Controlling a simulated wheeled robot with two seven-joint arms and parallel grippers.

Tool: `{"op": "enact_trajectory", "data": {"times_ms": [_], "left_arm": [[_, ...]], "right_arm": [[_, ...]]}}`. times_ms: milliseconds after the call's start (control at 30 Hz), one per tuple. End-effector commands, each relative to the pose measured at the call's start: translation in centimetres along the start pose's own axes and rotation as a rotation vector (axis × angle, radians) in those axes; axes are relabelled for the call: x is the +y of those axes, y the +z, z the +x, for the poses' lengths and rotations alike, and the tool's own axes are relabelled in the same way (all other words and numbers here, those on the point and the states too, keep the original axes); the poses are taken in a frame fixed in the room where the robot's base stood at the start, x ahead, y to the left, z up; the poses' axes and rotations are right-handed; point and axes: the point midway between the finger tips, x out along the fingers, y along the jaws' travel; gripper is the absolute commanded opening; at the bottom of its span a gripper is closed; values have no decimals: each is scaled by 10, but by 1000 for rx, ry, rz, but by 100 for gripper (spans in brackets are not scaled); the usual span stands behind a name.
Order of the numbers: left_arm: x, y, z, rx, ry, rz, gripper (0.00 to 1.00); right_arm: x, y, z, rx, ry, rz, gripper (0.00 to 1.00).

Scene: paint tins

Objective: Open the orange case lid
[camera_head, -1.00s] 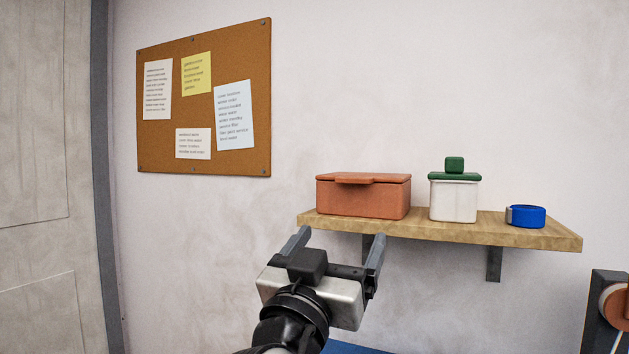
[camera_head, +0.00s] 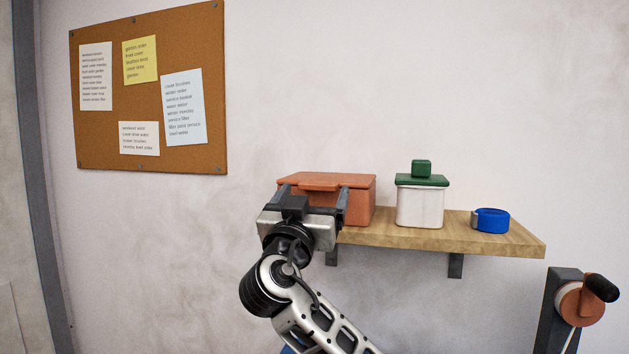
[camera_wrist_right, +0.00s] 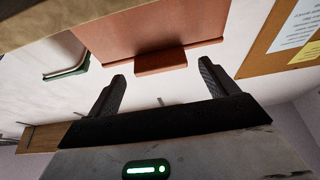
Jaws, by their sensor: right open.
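The orange case (camera_head: 361,207) stands on the wooden shelf with its lid (camera_head: 340,179) shut. A tab sticks out from the lid's front edge; it also shows in the right wrist view (camera_wrist_right: 160,62). My right gripper (camera_head: 315,191) is open and empty in front of the case, its two fingers spread to either side of the tab. In the wrist view the fingertips stop short of the tab, with a gap between. The gripper hides the lower left front of the case in the head view. My left gripper is not in view.
On the wooden shelf (camera_head: 425,239), a white tin with a green lid (camera_head: 420,205) and a blue tape roll (camera_head: 491,220) stand right of the case. A cork board (camera_head: 185,50) hangs at the left. A crank device (camera_head: 578,303) is at lower right.

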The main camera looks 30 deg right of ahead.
Motion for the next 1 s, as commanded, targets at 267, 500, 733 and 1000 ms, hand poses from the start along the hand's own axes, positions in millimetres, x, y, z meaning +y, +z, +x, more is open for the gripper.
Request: {"op": "enact_trajectory", "data": {"times_ms": [267,500,733,1000], "left_arm": [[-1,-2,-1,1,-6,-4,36],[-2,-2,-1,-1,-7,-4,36],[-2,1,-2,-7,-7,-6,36],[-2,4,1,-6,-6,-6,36]], "right_arm": [[0,0,18,1,-1,0,85],[0,0,18,0,-1,1,83],[0,0,17,0,-1,1,22],[-11,-2,26,0,-3,4,23]]}}
